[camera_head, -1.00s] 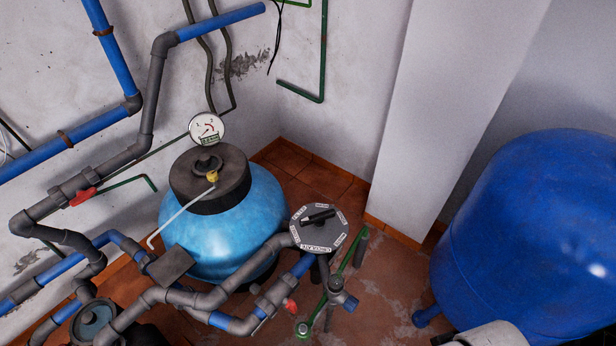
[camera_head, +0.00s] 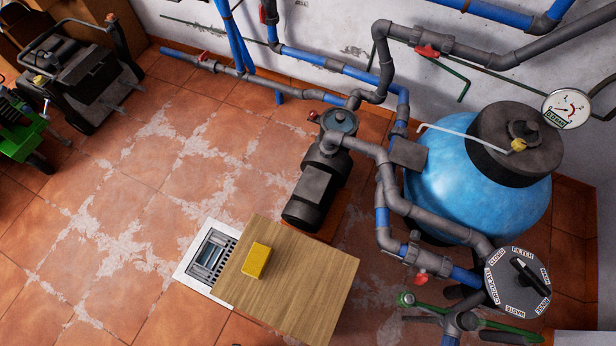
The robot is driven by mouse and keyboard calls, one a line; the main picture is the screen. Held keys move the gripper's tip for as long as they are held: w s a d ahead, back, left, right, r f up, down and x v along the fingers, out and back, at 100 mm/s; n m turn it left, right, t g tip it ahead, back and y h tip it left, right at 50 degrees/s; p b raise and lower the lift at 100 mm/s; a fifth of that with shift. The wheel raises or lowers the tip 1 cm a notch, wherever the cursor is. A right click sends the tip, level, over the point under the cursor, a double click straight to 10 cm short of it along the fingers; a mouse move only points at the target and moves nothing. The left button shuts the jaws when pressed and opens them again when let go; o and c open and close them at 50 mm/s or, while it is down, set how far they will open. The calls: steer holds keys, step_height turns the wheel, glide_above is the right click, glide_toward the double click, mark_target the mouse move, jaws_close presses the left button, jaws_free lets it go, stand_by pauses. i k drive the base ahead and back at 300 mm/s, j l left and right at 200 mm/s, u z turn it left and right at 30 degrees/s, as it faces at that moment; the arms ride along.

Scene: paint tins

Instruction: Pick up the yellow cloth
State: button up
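The yellow cloth (camera_head: 257,260) shows as a small, thick yellow rectangle, like a folded pad. It lies near the left end of a light wooden board or table top (camera_head: 315,283), low in the middle of the head view. Nothing covers it. What holds the board up is hidden. My gripper is not in view.
A floor drain grate (camera_head: 211,256) lies left of the board. A dark pump (camera_head: 316,185), grey and blue pipes and a light-blue filter tank (camera_head: 450,180) stand behind and to the right. A wheeled machine (camera_head: 85,80) is at upper left. The tiled floor (camera_head: 140,220) at left is clear.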

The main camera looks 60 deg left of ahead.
mark_target(257, 260)
steer(key=k+l, duration=0.15)
steer(key=k, duration=0.25)
steer(key=k+l+u, duration=0.1)
steer(key=k, duration=0.3)
steer(key=k+l, duration=0.2)
steer(key=k, duration=0.2)
steer(key=k+u, duration=0.15)
steer(key=u, duration=0.95)
